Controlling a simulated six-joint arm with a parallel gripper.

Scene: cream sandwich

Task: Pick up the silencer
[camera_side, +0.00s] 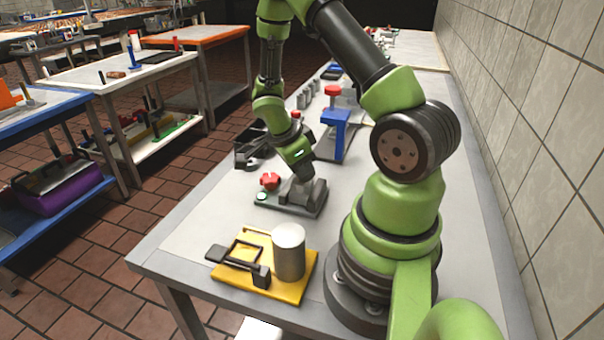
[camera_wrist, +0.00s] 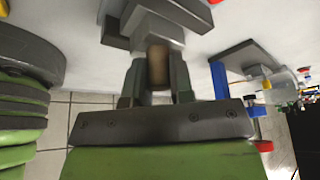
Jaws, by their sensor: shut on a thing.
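The silencer (camera_wrist: 158,66) shows in the wrist view as a small brownish, rounded piece between my two grey fingers. My gripper (camera_wrist: 157,84) is shut on it. Its far end meets a stepped grey block (camera_wrist: 158,18), and I cannot tell whether it still sits in that block. In the side view my gripper (camera_side: 302,185) points down at a low dark grey fixture (camera_side: 288,208) with a red knob (camera_side: 270,181). There the silencer is hidden by the gripper and the fixture.
A yellow plate (camera_side: 297,290) with a silver cylinder (camera_side: 289,252) and a black clamp (camera_side: 238,262) lies at the near table end. A blue stand (camera_side: 334,134) with a red top is behind my gripper. A black bin (camera_side: 250,147) stands left. A tiled wall is right.

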